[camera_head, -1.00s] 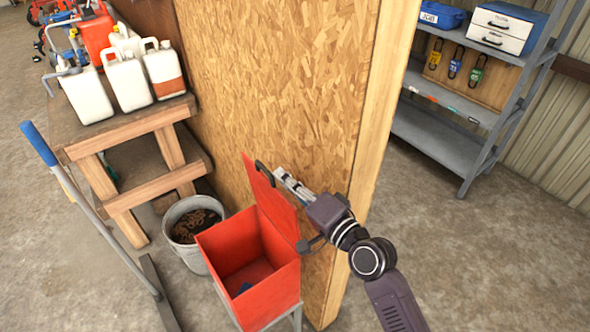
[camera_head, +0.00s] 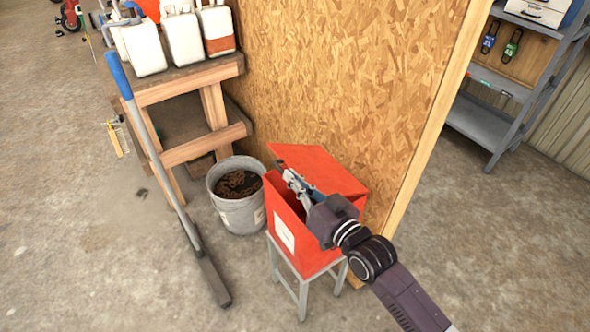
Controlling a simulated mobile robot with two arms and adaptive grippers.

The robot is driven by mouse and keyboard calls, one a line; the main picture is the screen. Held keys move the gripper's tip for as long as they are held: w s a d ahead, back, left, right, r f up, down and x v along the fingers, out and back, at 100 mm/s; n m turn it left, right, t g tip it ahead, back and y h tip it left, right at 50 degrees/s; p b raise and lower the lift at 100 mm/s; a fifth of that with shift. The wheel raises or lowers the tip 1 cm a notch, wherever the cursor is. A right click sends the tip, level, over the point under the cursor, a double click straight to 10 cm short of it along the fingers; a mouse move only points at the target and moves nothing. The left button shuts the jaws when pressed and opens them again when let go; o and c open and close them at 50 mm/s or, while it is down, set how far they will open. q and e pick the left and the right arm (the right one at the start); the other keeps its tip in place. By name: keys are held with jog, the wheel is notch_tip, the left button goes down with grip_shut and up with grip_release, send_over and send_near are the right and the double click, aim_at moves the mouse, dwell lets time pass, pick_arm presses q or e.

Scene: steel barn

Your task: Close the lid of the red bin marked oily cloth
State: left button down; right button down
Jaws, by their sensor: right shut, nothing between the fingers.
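The red bin (camera_head: 291,243) stands on a grey metal stand against the chipboard wall, with a white label on its front. Its red lid (camera_head: 318,168) is partly lowered and slants over the opening, with a gap at the front and right. My right gripper (camera_head: 290,177) is shut and empty, at the lid's front left edge, over the bin's opening. I cannot tell whether it touches the lid. My right arm hides part of the bin's right side. My left gripper is not in view.
A grey bucket (camera_head: 242,219) with rusty contents stands just left of the bin. A blue-handled broom (camera_head: 170,184) leans left of it. A wooden bench (camera_head: 190,85) with several white jugs stands behind. A grey shelf (camera_head: 482,122) is at the right. Floor in front is clear.

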jog(key=s+a+f+n+b, duration=0.2)
jog(key=f+n+b, duration=0.3)
jog(key=f, duration=0.8)
jog(key=shift+a+n+b, duration=0.3)
jog(key=shift+a, duration=0.2)
jog(key=shift+s+f, duration=0.15)
